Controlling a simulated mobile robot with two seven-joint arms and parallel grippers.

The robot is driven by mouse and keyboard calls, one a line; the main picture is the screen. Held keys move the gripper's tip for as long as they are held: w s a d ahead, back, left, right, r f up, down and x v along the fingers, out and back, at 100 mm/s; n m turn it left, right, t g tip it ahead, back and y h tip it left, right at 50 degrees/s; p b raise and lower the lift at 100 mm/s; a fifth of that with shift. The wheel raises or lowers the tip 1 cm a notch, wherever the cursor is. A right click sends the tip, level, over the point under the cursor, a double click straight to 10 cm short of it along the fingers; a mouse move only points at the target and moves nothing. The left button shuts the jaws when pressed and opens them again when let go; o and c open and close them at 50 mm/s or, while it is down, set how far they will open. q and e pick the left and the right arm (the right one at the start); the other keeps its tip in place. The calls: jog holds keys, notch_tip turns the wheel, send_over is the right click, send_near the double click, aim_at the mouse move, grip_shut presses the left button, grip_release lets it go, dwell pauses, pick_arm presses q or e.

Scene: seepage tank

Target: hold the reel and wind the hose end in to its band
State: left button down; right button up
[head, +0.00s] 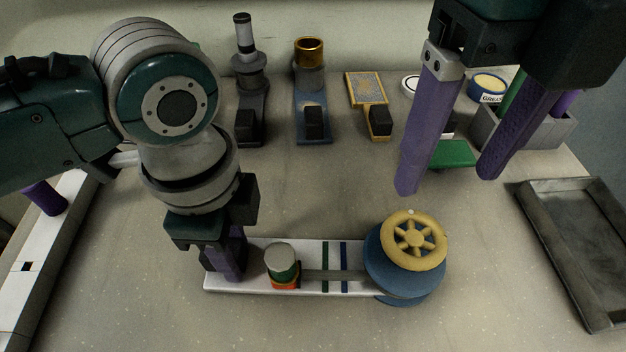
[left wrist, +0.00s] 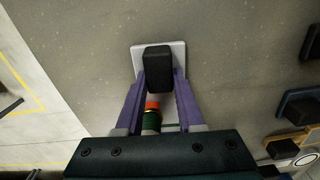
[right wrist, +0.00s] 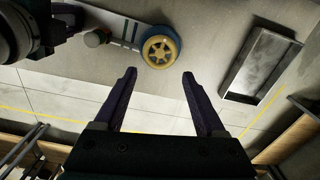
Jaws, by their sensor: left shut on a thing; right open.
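The reel (head: 378,277) is blue with a yellow spoked handwheel (head: 413,241) on top, at the right end of a white board (head: 225,284). A dark grey hose (head: 318,275) runs left from it to the hose end (head: 283,262), a grey-green cylinder with orange at its foot. A green band (head: 325,254) and a blue band (head: 344,255) cross the board between them. My left gripper (head: 228,268) is shut on the black block (left wrist: 158,70) at the board's left end. My right gripper (head: 447,183) is open and empty, above and behind the reel; the handwheel also shows in the right wrist view (right wrist: 160,51).
Several stands with black blocks line the back, including one with a brass cup (head: 309,50). A green pad (head: 453,154) and a grey bin (head: 552,129) lie behind my right fingers. A dark tray (head: 575,250) lies at right. The front bench is clear.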

jog(key=shift+o, duration=1.4)
jog(key=shift+w+a, duration=0.1)
jog(key=shift+w, duration=0.1)
jog(key=shift+o, duration=0.5)
jog(key=w+a+y, duration=0.1)
jog(key=w+a+t+y, duration=0.1)
jog(key=w+a+y, duration=0.1)
jog(key=w+y, duration=0.1)
jog(key=shift+a+f, duration=0.25)
jog(key=shift+a, duration=0.15)
jog(key=w+a+f+t+y, duration=0.1)
jog(key=a+t+y, duration=0.1)
jog(key=a+y, duration=0.25)
jog(key=t+h, duration=0.5)
jog(key=t, duration=1)
send_near(429, 268)
jog(key=shift+w+r+y, duration=0.1)
jog(key=shift+w+y, duration=0.15)
jog(key=shift+w, duration=0.45)
jog(key=x, duration=1.1)
jog(key=shift+w+f, duration=0.2)
jog(key=shift+w, duration=0.05)
